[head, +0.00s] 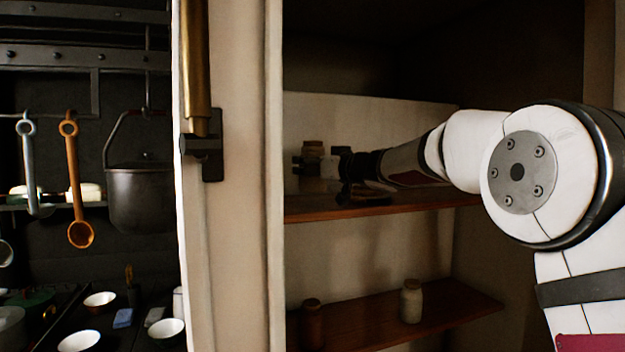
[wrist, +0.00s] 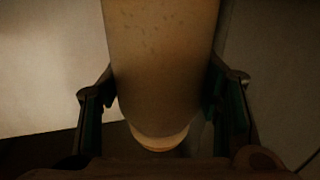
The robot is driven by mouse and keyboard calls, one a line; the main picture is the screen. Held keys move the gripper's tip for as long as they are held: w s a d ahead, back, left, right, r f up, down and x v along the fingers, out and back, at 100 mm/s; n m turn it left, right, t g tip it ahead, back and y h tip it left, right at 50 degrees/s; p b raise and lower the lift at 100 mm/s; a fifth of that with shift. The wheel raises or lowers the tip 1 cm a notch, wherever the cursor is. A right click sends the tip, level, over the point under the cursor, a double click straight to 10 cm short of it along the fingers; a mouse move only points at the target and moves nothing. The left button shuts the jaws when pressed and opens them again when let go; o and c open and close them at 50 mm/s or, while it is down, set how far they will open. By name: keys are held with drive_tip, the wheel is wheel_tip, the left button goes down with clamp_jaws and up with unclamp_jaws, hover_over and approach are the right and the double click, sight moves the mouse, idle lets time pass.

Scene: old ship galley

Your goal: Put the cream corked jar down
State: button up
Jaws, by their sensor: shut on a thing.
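My gripper (wrist: 163,88) is shut on the cream corked jar (wrist: 163,60), with one finger on each side of it in the wrist view. The jar is pale and speckled, and a lighter rounded end shows low in that view. In the head view my arm reaches into the cupboard, and the dark gripper is over the upper shelf (head: 400,206) at its left part. A small dim jar shape (head: 312,152) shows there by the fingers. It is too dark to tell whether the held jar touches the shelf.
On the lower shelf (head: 370,322) stand a pale jar (head: 411,303) and a brown jar (head: 313,327). The cupboard's frame post (head: 240,240) borders the opening on the left. A hanging pot (head: 140,195), ladles and white bowls are farther left, outside the cupboard.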

sight(313, 178)
drive_tip(key=shift+w+a+r, duration=0.1)
drive_tip(key=shift+w, duration=0.2)
drive_tip(key=shift+f+p, duration=0.4)
drive_tip(key=shift+f, duration=1.35)
drive_tip(key=shift+f, duration=0.1)
drive_tip(key=o, duration=1.7)
drive_tip(key=shift+f, duration=0.15)
drive_tip(key=shift+s+r, duration=0.15)
drive_tip(key=shift+r, duration=0.05)
drive_tip(key=v, duration=1.1)
drive_tip(key=shift+s+d+f, duration=0.1)
drive_tip(key=shift+s+d, duration=0.2)
